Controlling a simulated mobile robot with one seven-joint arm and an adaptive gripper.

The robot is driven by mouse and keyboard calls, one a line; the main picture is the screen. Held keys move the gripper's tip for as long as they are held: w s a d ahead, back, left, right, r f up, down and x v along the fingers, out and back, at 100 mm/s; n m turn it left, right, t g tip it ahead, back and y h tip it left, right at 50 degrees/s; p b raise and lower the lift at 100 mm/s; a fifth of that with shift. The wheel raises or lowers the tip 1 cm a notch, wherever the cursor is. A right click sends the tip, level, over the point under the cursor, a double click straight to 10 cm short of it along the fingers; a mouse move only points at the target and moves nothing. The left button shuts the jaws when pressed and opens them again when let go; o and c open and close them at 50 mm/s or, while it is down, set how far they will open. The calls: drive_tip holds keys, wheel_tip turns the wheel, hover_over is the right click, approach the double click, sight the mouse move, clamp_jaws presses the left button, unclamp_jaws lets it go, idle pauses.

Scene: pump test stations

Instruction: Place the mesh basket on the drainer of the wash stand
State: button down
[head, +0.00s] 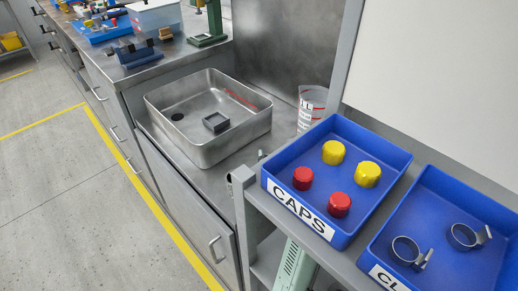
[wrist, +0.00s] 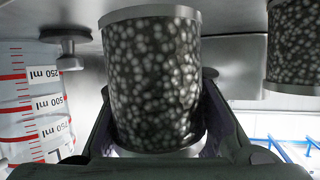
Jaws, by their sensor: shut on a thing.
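My gripper (wrist: 157,100) shows only in the wrist view, with its dark fingers on both sides of a mesh basket (wrist: 152,60). It is shut on this basket, a dark cylinder with pale speckles and a grey rim band. A second, similar mesh basket (wrist: 293,45) shows at the upper right of the wrist view, apart from my gripper. In the head view the wash stand has a steel basin (head: 256,121) and a flat steel top (head: 283,140) beside it. I cannot tell which part is the drainer. Neither my gripper nor the held basket can be made out there.
A dark square piece (head: 216,122) lies in the basin. A clear graduated beaker (head: 312,105) stands right of the basin; graduated marks also show in the wrist view (wrist: 35,100). A blue caps tray (head: 348,238) and a blue clip tray (head: 432,187) sit at the right.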

drive_tip(key=w+a, duration=0.1)
drive_tip(key=w, duration=0.2)
drive_tip(key=w+a+p, duration=0.1)
drive_tip(key=w, duration=0.1)
drive_tip(key=shift+a+r, duration=0.1)
drive_tip(key=shift+a, duration=0.25)
drive_tip(key=shift+s+d+f, duration=0.1)
drive_tip(key=shift+f, duration=0.8)
drive_tip(key=shift+f, duration=0.2)
drive_tip(key=c, duration=1.2)
unclamp_jaws()
drive_tip(key=shift+r, duration=0.15)
